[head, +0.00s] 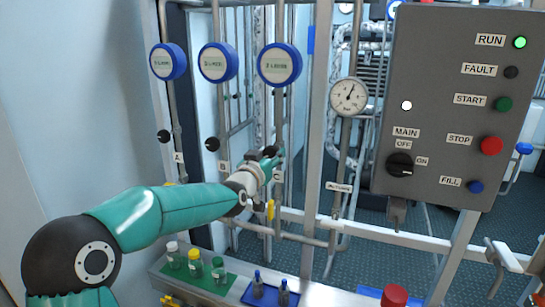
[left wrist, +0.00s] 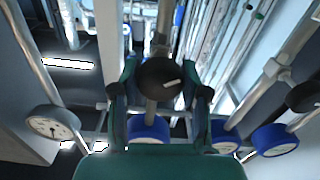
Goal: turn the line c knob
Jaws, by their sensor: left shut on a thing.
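The line c knob is a round black knob with a white mark. In the left wrist view the knob (left wrist: 160,78) sits between the two fingers of my left gripper (left wrist: 161,95), which is shut on it. In the head view my left gripper (head: 272,158) is at the third pipe from the left, under the blue round dial marked line C (head: 280,65), and it hides the knob there. The black knobs of line A (head: 163,136) and line B (head: 212,143) stand to its left. My right gripper is not in view.
A grey control panel (head: 455,110) with a lit green RUN lamp stands at the right. A pressure gauge (head: 349,97) and a metal post (head: 317,130) are just right of my left gripper. Below, capped vials stand on a green mat (head: 208,283).

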